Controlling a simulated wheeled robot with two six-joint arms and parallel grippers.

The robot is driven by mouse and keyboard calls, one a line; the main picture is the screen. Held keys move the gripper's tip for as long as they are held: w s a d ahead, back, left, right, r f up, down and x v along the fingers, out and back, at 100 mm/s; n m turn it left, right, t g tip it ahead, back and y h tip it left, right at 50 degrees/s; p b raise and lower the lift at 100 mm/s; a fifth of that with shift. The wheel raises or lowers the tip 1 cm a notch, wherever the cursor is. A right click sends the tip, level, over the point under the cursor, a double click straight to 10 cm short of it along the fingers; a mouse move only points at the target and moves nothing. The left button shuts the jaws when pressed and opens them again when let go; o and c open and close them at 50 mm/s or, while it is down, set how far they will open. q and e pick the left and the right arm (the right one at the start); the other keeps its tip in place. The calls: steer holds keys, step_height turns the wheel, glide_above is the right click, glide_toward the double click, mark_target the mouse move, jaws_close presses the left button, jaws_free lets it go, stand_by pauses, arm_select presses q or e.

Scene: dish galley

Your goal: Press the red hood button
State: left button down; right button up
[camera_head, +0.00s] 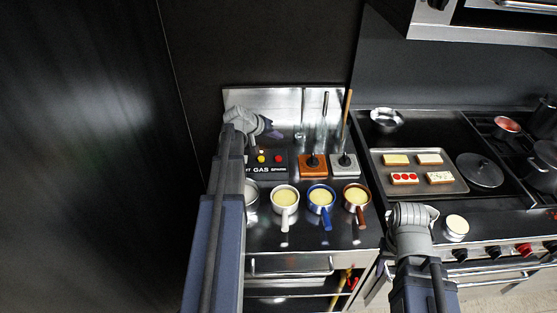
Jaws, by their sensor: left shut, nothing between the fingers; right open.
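A dark control panel (266,170) stands at the back left of the counter, with the words GAS and SPARK readable. A red button (278,158) sits on it above SPARK, and a yellow button (261,158) above GAS. I cannot read a hood label; my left arm covers the panel's left end. My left gripper (272,130) is shut and empty, in the picture just above the buttons; I see no contact with the red one. My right gripper (411,217) is by the stove's front edge, away from the panel; its fingers are hidden behind the wrist.
White (285,195), blue (320,195) and brown (356,194) handled pots stand before the panel. Orange (313,168) and grey (344,166) blocks with upright rods are to its right. A tray (420,187) of toasts, a black pan (480,171) and a metal bowl (385,119) are on the stove.

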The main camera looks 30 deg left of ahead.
mark_target(277, 160)
arm_select(q)
steer(key=shift+f+b, duration=3.65)
steer(key=shift+f, duration=0.3)
steer(key=shift+f, duration=0.15)
steer(key=shift+f+b, duration=0.25)
steer(key=shift+b, duration=0.15)
steer(key=shift+f+b, duration=0.45)
steer(key=shift+f, duration=0.05)
steer(key=shift+r, duration=0.1)
steer(key=shift+r+p, duration=0.85)
steer(key=shift+p, duration=0.05)
step_height(277, 160, up, 5)
steer(key=p, duration=0.5)
